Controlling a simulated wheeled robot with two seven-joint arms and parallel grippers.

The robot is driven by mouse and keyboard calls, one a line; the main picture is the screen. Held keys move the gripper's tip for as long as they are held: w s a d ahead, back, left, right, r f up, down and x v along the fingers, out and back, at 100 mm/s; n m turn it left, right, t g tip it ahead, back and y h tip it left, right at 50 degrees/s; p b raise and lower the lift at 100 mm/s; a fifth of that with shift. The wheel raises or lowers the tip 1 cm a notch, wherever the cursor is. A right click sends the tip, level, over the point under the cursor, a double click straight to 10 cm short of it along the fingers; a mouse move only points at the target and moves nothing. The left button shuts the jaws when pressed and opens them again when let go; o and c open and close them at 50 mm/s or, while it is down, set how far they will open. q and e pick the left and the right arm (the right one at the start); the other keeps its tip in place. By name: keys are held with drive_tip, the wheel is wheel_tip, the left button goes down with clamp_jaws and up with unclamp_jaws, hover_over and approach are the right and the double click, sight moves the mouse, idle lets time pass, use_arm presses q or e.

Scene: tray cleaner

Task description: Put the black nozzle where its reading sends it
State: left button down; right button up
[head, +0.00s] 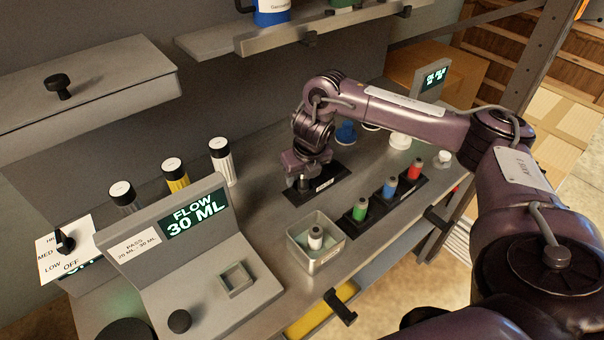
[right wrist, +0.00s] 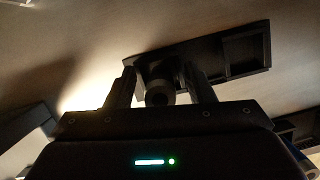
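My right gripper (head: 304,172) points down at the black rack (head: 329,187) in the middle of the bench. In the right wrist view the black nozzle (right wrist: 158,92) stands in one slot of the rack (right wrist: 247,52), between my two fingers (right wrist: 160,85). Whether the fingers touch it is too dark to tell. The slot beside it looks empty. The flow station display (head: 196,212) reads FLOW 30 ML. Its card (head: 133,247) reads PASS 20 ML - 30 ML. The square socket (head: 236,279) on the station is empty. My left gripper is not in view.
A metal bin (head: 332,258) holds a white nozzle (head: 316,238). Green (head: 360,208), blue (head: 389,188) and red (head: 416,169) nozzles stand in black holders to its right. A dial (head: 65,241) sits at left. Several capped bottles stand behind the station. A shelf (head: 280,37) hangs above.

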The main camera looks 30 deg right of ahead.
drive_tip(key=shift+r, duration=0.1)
drive_tip(key=v, duration=0.3)
drive_tip(key=shift+w+r, duration=0.1)
drive_tip(key=shift+r, duration=0.05)
drive_tip(key=p+v, duration=0.4)
drive_tip(key=v, duration=0.5)
